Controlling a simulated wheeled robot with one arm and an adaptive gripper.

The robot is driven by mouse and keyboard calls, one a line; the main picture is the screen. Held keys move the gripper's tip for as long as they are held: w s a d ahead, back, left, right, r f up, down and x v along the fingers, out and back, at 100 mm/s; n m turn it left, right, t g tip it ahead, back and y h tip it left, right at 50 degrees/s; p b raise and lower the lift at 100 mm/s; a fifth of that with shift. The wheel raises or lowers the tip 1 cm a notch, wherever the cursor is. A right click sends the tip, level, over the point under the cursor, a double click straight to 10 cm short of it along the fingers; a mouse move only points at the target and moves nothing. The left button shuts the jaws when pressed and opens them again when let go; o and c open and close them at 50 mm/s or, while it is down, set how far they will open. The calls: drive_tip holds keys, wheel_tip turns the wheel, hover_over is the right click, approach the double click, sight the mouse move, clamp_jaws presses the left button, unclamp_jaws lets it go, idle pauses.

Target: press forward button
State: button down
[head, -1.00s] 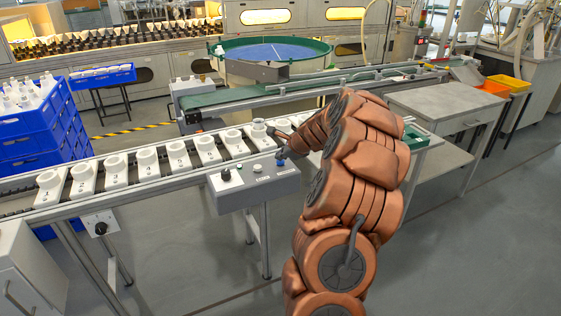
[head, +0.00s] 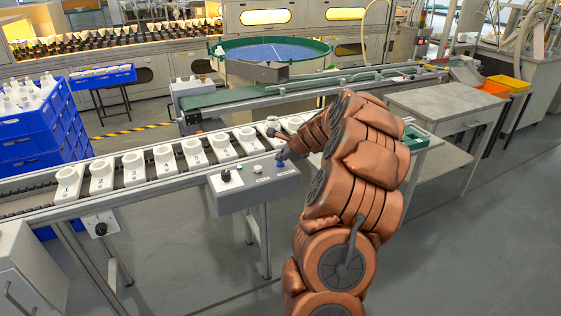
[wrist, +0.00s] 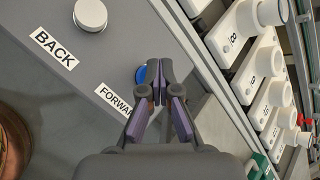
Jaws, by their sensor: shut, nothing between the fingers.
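The grey control box (head: 258,193) stands at the front of the conveyor. In the wrist view its panel (wrist: 75,95) has a silver button (wrist: 90,14) by the BACK label (wrist: 54,48). A blue button (wrist: 140,75) lies beside the FORWARD label (wrist: 114,98), whose end is hidden by my gripper. My gripper (wrist: 158,66) is shut and empty, its fingertips over the blue button and hiding part of it. In the head view my gripper (head: 281,156) is at the box's far right corner. I cannot tell whether the fingertips touch the button.
The conveyor (head: 35,207) carries a row of numbered white carriers (head: 133,169) just behind the box. A black knob (head: 226,175) is on the box's left. Blue crates (head: 35,145) stand at the left and a grey table (head: 445,100) at the right. The floor at front right is clear.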

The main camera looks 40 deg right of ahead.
sight(281, 163)
drive_tip(key=shift+r+p, duration=0.7)
drive_tip(key=shift+r, duration=0.1)
wheel_tip(281, 163, up, 5)
drive_tip(key=p, duration=0.5)
idle(0.7)
